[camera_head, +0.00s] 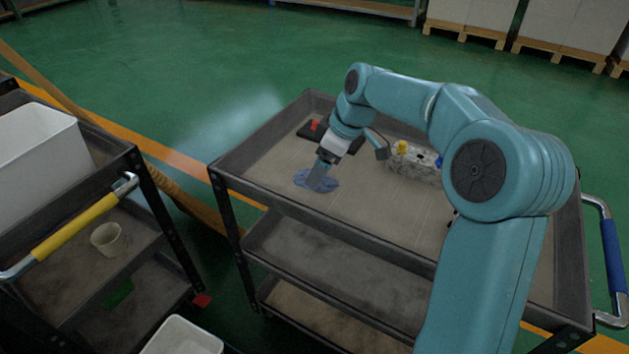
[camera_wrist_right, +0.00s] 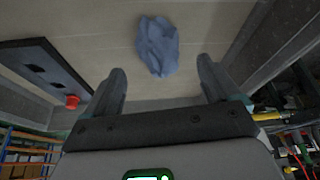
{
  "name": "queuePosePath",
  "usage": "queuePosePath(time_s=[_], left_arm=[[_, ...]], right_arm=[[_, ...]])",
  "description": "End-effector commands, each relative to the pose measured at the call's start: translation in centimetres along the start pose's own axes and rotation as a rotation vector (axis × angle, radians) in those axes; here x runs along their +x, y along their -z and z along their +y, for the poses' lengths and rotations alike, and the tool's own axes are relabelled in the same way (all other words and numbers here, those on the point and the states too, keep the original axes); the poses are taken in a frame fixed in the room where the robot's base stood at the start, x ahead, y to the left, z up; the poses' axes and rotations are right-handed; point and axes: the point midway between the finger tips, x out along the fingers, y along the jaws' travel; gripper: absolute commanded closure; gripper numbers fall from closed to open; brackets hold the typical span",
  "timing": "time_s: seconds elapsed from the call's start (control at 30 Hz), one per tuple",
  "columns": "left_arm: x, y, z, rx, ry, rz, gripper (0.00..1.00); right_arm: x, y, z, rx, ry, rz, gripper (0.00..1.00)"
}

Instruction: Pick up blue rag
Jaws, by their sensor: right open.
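The blue rag (camera_head: 302,179) lies crumpled on the top tray of the middle cart (camera_head: 262,180), towards its left end. My right gripper (camera_head: 320,182) points down over the rag and hides part of it in the head view. In the right wrist view the rag (camera_wrist_right: 158,47) lies beyond the fingertips, between their lines and a little right of the picture's middle. The right gripper (camera_wrist_right: 162,82) is open, with nothing between its fingers. My left gripper is not in view.
A dark plate with a red knob (camera_head: 314,125) lies behind the rag; it also shows in the wrist view (camera_wrist_right: 72,101). A grey valve block (camera_head: 412,168) with yellow and blue parts stands to the right. Raised tray walls surround them. Another cart (camera_head: 110,165) stands left.

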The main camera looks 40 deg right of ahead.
Motion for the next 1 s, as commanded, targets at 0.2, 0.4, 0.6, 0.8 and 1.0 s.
queuePosePath(time_s=[0.2,0.4,0.6,0.8,1.0], left_arm=[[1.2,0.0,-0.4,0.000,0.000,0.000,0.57],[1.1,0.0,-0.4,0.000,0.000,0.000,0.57],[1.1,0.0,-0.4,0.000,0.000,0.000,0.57],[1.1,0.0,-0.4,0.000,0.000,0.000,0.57],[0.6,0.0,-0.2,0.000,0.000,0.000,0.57]], right_arm=[[3.2,0.0,0.1,-0.001,0.001,-0.001,0.11],[3.1,0.0,0.1,-0.001,0.000,0.000,0.14],[3.1,0.0,0.1,-0.001,0.000,0.000,0.70],[3.1,0.0,0.1,0.000,0.000,0.000,0.70],[2.2,0.5,0.1,-0.001,-0.001,0.001,0.70]])
